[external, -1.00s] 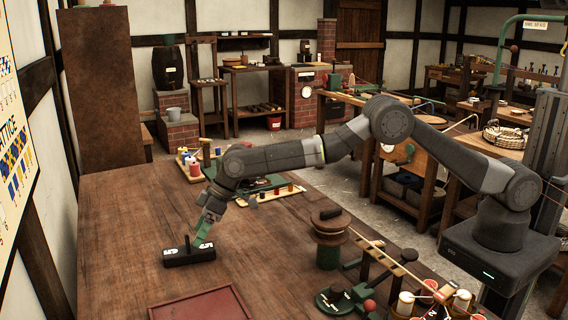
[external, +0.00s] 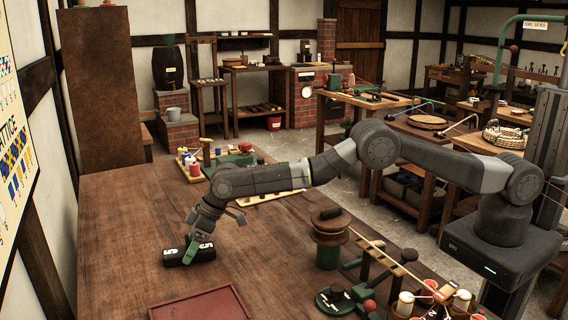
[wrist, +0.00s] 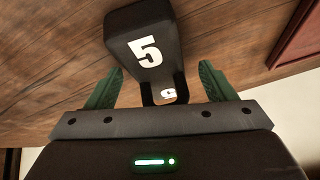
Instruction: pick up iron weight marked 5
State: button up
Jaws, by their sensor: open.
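The iron weight marked 5 (external: 189,253) is a black block lying on the wooden table, left of its middle. In the wrist view the weight (wrist: 143,45) shows a large white 5, with a second white mark lower down. My gripper (external: 200,239) is at the weight's right part in the external view. In the wrist view my gripper (wrist: 160,82) is open, with one green finger on each side of the weight. A gap shows beside each finger. The weight rests on the table.
A dark red tray (external: 200,304) lies at the table's front; its edge also shows in the wrist view (wrist: 297,35). The table left of the weight is clear.

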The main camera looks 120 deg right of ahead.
grip_shut()
jog(key=shift+r, duration=0.15)
